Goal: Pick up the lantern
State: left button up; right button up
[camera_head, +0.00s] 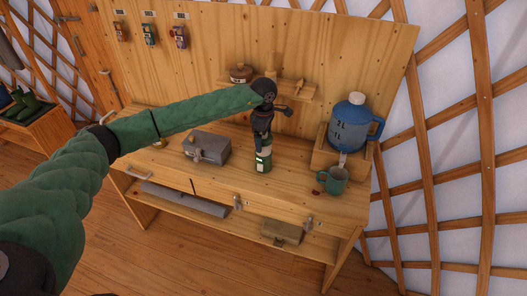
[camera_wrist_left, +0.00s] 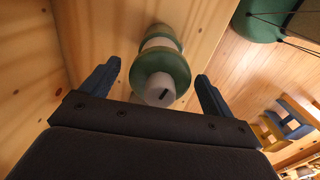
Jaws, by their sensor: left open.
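The lantern (camera_head: 263,160) is a small upright cylinder with green and pale bands, standing on the wooden workbench (camera_head: 225,178). My left gripper (camera_head: 263,140) points down right above it and partly hides its top in the head view. In the left wrist view the lantern (camera_wrist_left: 160,72) shows its pale top and green rings between the two dark fingers of my left gripper (camera_wrist_left: 158,76). The fingers are apart, with a gap on each side of the lantern. My right gripper is in neither view.
A grey metal box (camera_head: 207,147) stands left of the lantern. A green mug (camera_head: 334,181) and a blue jug (camera_head: 351,124) on a wooden stand are to the right. A small shelf (camera_head: 285,91) is on the back panel behind. Bare benchtop lies around the lantern.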

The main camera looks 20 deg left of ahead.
pick_arm(q)
jog(key=c, duration=1.7)
jog(key=shift+r, duration=0.1)
